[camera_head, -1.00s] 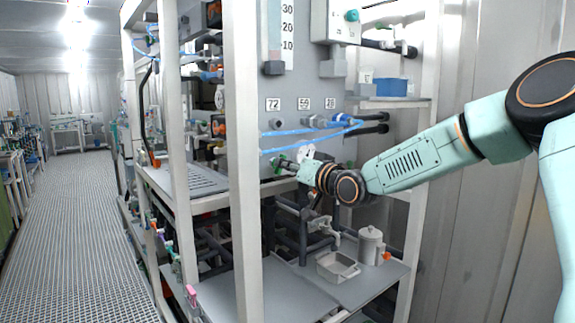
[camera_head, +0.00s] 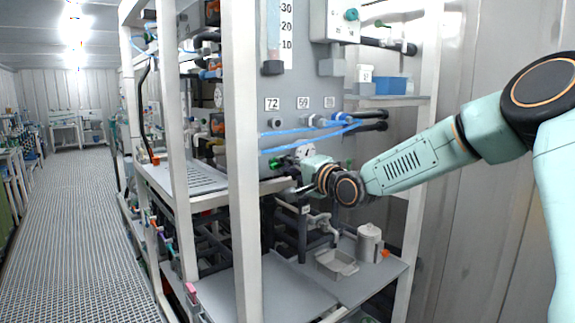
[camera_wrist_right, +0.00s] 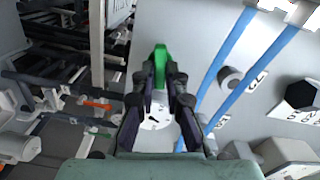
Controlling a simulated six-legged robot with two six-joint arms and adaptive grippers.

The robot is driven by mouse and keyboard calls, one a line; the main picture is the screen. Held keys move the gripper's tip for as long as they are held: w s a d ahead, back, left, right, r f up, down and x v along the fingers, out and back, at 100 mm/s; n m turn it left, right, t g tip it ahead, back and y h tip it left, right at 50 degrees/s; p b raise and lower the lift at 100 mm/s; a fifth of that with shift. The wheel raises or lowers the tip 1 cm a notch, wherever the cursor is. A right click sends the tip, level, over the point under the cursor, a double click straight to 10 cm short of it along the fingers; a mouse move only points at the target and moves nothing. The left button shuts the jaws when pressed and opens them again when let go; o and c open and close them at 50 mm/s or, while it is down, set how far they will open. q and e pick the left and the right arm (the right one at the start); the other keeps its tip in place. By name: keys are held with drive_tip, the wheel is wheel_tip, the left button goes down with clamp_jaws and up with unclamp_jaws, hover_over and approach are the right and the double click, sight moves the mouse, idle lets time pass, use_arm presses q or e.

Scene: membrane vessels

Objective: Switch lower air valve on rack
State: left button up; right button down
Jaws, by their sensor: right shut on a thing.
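The green valve handle (camera_wrist_right: 160,58) stands between the fingertips of my right gripper (camera_wrist_right: 161,78) in the right wrist view. The fingers are closed in on it from both sides. In the head view, my right gripper (camera_head: 290,190) is at the grey rack panel (camera_head: 245,150), below the blue hoses. A small green valve part (camera_head: 276,162) shows on the panel just above the fingers. How the handle sits in the fingers is too small to tell there. My left gripper is not in view.
A white round gauge (camera_head: 304,152) is beside the hand. Blue hoses (camera_head: 310,131) cross the panel above it. A white rack post (camera_head: 242,190) stands left of the hand.

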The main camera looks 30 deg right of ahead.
drive_tip(key=shift+r+m, duration=0.1)
drive_tip(key=shift+m, duration=1.1)
drive_tip(key=c, duration=1.4)
unclamp_jaws()
drive_tip(key=shift+w+a, duration=0.1)
drive_tip(key=shift+w, duration=0.1)
drive_tip(key=shift+s, duration=0.1)
